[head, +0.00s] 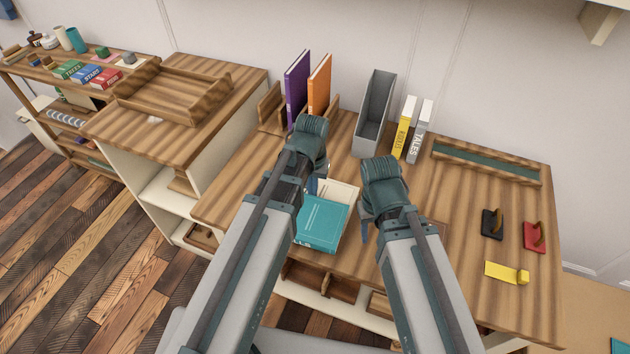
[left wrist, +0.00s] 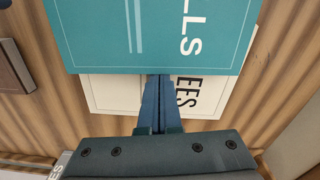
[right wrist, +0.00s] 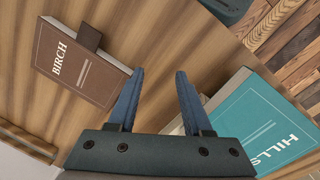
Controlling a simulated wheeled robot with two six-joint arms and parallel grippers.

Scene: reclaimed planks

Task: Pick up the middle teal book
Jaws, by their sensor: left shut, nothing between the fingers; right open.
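A teal book (head: 322,224) lies flat on the table, its cover lettering partly readable as HILLS in the right wrist view (right wrist: 268,122). It lies on a cream book (head: 347,192), which sticks out on the far side; the left wrist view shows the teal cover (left wrist: 150,35) over the cream one (left wrist: 108,95). Whether anything lies below is hidden. My left gripper (left wrist: 158,78) is shut and empty, over the exposed cream strip at the teal book's edge. My right gripper (right wrist: 160,72) is open and empty, above the table between the teal book and a brown book.
The brown book (right wrist: 78,62), marked BIRCH, has a dark block at its edge. Purple (head: 297,88) and orange (head: 319,85) books, a grey file holder (head: 373,115), and yellow (head: 404,128) and grey books stand at the back. The table's front edge is close to the teal book.

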